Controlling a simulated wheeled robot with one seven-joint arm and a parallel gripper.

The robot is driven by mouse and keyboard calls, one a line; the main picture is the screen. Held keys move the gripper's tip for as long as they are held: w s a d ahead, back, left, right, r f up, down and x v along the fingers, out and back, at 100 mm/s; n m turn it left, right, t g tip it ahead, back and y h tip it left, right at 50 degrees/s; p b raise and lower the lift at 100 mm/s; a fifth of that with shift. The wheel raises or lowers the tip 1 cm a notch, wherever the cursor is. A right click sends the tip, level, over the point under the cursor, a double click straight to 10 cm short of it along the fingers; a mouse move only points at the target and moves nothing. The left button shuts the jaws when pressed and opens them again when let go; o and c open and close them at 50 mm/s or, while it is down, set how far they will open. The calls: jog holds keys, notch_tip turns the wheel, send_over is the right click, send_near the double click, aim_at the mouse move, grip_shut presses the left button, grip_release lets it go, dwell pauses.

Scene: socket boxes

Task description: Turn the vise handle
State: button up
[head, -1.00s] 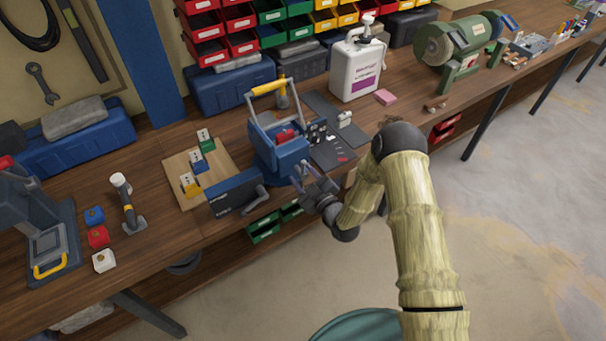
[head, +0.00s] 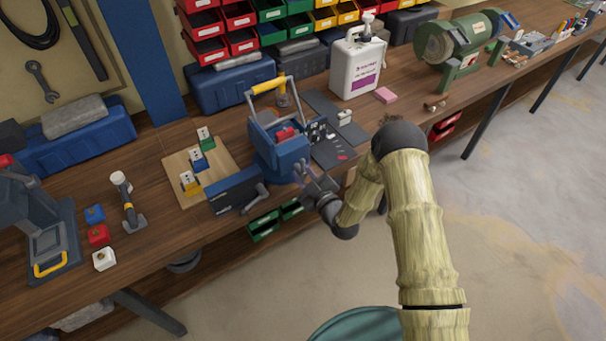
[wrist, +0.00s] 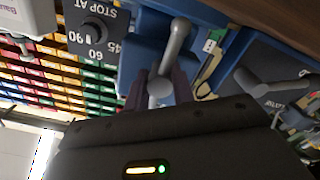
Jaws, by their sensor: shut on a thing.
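The vise (head: 284,158) is a blue body near the front edge of the bench. Its handle is a grey bar with rounded ends, seen in the wrist view (wrist: 172,58). My gripper (head: 303,173) is at the front of the vise. In the wrist view my gripper (wrist: 160,88) has its dark fingers on both sides of the handle's near end, shut on it. The bar slants up and right from the fingers. The fingers and wrist housing hide part of the vise front.
Left of the vise is a dark blue block (head: 233,190) with its own grey lever (head: 262,193). A black dial (wrist: 95,30) marked "STOP AT" is close by in the wrist view. A wooden board (head: 178,168) lies further left. Open green drawers (head: 264,226) hang below the bench.

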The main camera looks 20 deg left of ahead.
jog(key=shift+f+m+b, duration=0.1)
jog(key=shift+m+b, duration=0.4)
jog(key=m+b, duration=0.3)
jog(key=shift+f+m, duration=0.1)
jog(key=shift+m, duration=0.2)
jog(key=m+b, duration=0.3)
jog(key=m, duration=0.1)
jog(key=shift+m, duration=0.3)
jog(key=m+b, duration=0.2)
jog(key=m, duration=0.2)
jog(key=m+b, duration=0.1)
jog(key=m, duration=0.3)
jog(key=shift+m, duration=0.3)
jog(key=o, duration=1)
